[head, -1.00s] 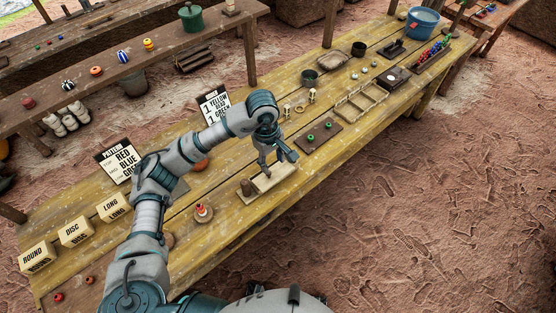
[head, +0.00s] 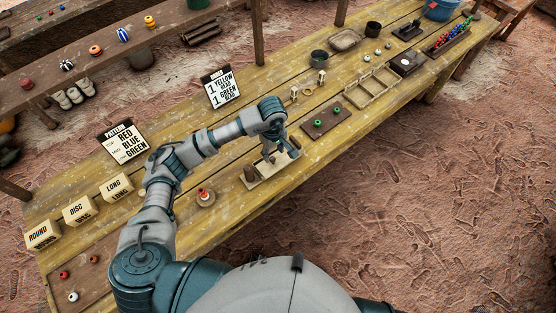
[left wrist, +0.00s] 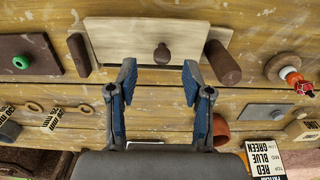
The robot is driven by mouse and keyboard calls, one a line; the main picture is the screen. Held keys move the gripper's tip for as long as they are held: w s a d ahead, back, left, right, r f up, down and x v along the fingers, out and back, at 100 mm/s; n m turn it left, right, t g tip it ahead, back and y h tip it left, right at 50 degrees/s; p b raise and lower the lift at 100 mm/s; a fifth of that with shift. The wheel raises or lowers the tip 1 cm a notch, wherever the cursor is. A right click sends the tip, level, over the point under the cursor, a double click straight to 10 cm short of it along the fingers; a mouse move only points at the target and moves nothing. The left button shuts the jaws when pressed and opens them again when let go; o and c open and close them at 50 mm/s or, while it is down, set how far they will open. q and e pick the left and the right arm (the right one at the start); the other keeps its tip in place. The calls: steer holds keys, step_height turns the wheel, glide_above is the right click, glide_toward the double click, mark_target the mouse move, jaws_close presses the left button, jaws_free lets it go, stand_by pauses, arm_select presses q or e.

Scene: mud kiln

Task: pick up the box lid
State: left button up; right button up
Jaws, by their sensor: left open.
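My left gripper (head: 275,152) is open and empty. It hangs over a pale board (head: 266,176) on the wooden table. In the left wrist view, the left gripper's (left wrist: 158,84) two blue fingers are spread near the board's (left wrist: 120,42) edge. A small brown knob (left wrist: 162,53) shows ahead of the gap between them. A brown cylinder (left wrist: 222,62) stands at the board's right end and a dark brown piece (left wrist: 79,55) at its left. A dark brown box (head: 407,63) with a flat top and a light spot sits far right on the table.
A brown tray with green beads (head: 325,120) and a divided wooden frame (head: 371,87) lie right of the gripper. A red-topped piece (head: 204,196) stands on the left. Labelled blocks (head: 80,211) and word cards (head: 222,87) line the left and back.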

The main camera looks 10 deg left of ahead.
mark_target(273, 158)
arm_select(q)
step_height(273, 158, down, 5)
steer(key=shift+a+f+p, duration=0.1)
steer(key=shift+a+p, duration=0.05)
steer(key=shift+p, duration=0.2)
jaws_close()
arm_select(e)
steer(key=s, duration=0.2)
steer(key=shift+s+d, duration=0.2)
steer(key=shift+s, duration=0.1)
